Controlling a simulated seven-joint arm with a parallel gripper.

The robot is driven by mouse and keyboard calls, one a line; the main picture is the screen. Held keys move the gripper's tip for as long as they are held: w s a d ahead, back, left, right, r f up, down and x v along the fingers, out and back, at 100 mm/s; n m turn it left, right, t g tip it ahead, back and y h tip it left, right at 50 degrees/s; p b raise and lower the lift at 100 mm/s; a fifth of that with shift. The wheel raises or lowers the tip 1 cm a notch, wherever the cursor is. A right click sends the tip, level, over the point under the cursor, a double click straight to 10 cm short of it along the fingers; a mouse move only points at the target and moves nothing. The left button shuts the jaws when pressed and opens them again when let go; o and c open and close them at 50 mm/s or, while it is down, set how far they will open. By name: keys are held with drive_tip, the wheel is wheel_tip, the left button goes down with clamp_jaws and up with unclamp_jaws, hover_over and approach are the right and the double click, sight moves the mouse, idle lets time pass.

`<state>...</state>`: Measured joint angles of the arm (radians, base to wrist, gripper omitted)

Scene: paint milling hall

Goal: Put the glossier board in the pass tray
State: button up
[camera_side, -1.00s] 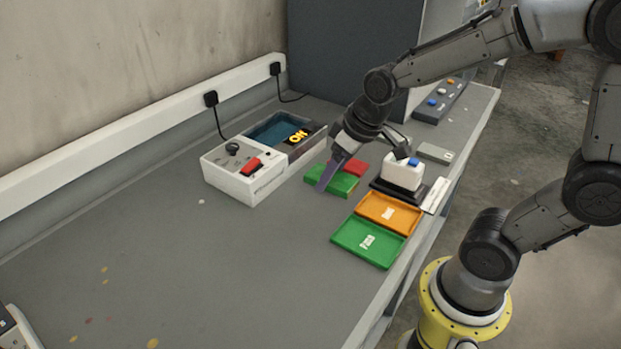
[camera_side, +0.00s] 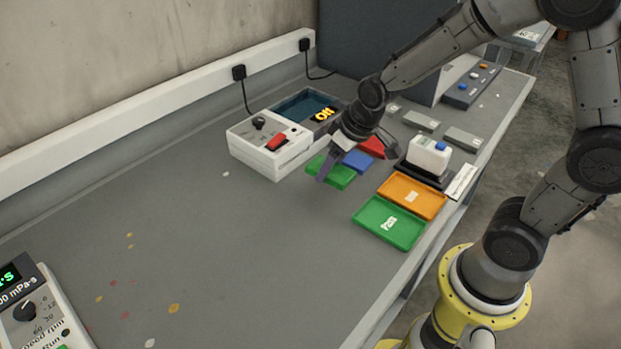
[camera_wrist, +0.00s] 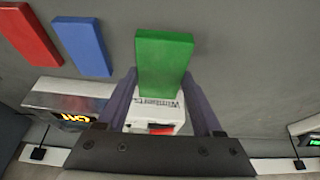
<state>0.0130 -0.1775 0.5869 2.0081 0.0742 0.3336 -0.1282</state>
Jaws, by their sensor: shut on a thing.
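My gripper (camera_side: 333,168) is shut on a green board (camera_side: 344,177) low over the bench; I cannot tell if the board touches it. In the wrist view the green board (camera_wrist: 164,60) sits between the two purple fingertips. A blue board (camera_side: 357,161) lies just right of it, and a red board (camera_side: 372,146) lies beyond. The blue (camera_wrist: 83,45) and red (camera_wrist: 28,33) boards also show in the wrist view, apart from my fingers. The pass tray (camera_side: 376,235) is green, shallow and empty except for a white label. I cannot judge which board is glossier.
An orange tray (camera_side: 431,212) adjoins the pass tray. A white device with a blue button (camera_side: 427,157) stands on a dark base behind it. A white box (camera_side: 262,151) with a red switch stands left of the boards. The bench's front left is mostly clear.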

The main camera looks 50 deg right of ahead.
sight(319, 162)
drive_tip(key=shift+m, duration=0.3)
drive_tip(key=w, duration=0.5)
drive_tip(key=shift+s, duration=0.1)
drive_tip(key=shift+s, duration=0.1)
drive_tip(key=shift+s+d+f+m+h, duration=0.15)
drive_tip(key=shift+s+m+h, duration=0.2)
drive_tip(key=shift+m, duration=0.25)
drive_tip(key=shift+s+r, duration=0.2)
drive_tip(key=shift+s, duration=0.15)
drive_tip(key=s+a+r+n, duration=0.1)
drive_tip(key=s+a+r, duration=0.25)
drive_tip(key=a, duration=0.25)
drive_tip(key=s+a+r, duration=0.2)
drive_tip(key=a+r, duration=0.3)
drive_tip(key=a, duration=0.1)
drive_tip(key=w+a+f, duration=0.2)
drive_tip(key=w+f, duration=0.1)
drive_tip(key=w, duration=0.1)
drive_tip(key=w+a+f, duration=0.2)
drive_tip(key=w+f, duration=0.1)
drive_tip(key=w, duration=0.1)
drive_tip(key=w+a+f, duration=0.2)
drive_tip(key=w+f, duration=0.1)
drive_tip(key=w, duration=0.1)
drive_tip(key=shift+w+f, duration=0.2)
drive_tip(key=shift+f, duration=0.15)
drive_tip(key=shift+w+a+f, duration=0.1)
drive_tip(key=shift+f, duration=1.5)
